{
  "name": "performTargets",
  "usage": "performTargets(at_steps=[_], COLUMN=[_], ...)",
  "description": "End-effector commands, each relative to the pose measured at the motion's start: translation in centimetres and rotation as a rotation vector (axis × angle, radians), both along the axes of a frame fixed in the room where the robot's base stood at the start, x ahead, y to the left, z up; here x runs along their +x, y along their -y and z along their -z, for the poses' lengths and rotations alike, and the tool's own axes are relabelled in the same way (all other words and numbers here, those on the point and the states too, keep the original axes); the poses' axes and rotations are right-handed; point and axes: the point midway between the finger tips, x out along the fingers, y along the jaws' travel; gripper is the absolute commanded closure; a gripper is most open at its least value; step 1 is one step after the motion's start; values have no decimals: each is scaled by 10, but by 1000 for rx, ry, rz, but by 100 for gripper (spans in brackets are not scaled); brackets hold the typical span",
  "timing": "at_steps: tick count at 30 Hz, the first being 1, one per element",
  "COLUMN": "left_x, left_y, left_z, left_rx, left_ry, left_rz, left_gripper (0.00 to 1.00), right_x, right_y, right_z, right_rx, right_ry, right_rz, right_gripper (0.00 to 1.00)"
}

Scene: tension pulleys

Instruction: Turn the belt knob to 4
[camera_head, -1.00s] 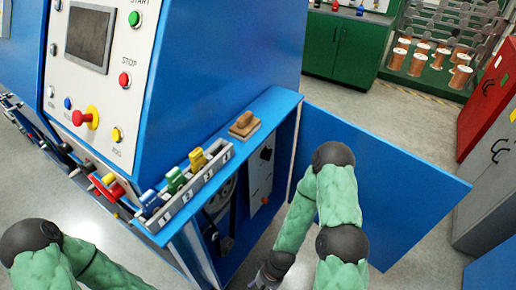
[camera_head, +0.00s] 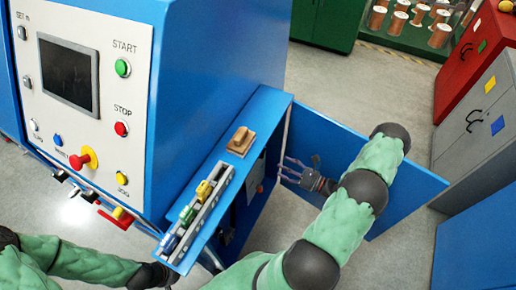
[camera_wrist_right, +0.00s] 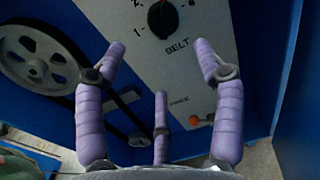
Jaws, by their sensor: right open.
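The belt knob (camera_wrist_right: 161,19) is a round black dial on a pale panel (camera_wrist_right: 190,65) in the right wrist view, at the top edge. The numbers 1, 2 and 4 show around it, with BELT below. Its top is cut off, and I cannot tell its setting for sure. My right gripper (camera_wrist_right: 158,58) is open and empty, its purple fingers spread below the knob and apart from it. In the head view my right gripper (camera_head: 287,172) is at the cabinet opening, in front of the open door. My left gripper (camera_head: 168,276) is low in the head view, its fingers unclear.
The blue door (camera_head: 405,190) stands open to the right.

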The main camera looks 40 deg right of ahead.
Motion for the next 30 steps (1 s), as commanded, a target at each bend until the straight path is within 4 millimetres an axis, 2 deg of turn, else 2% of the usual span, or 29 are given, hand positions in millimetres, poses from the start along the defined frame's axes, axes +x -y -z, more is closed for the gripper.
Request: performTargets(at_steps=[2, 5, 15, 21, 30], left_x=[-1, -1, -1, 0, 0], left_y=[0, 0, 0, 0, 0], left_z=[0, 2, 11, 14, 15], left_rx=[0, 0, 0, 0, 0], left_ry=[-1, -1, -1, -1, -1], left_rz=[0, 0, 0, 0, 0], left_gripper=[100, 100, 100, 100, 100], right_x=[2, 11, 65, 89, 99], right_y=[5, 1, -23, -32, -36], right_z=[-3, -2, -1, -2, -2], right_rx=[2, 3, 4, 2, 3], right_ry=[12, 13, 12, 11, 9], right_rz=[20, 21, 16, 17, 19], right_gripper=[31, 31, 31, 31, 31])
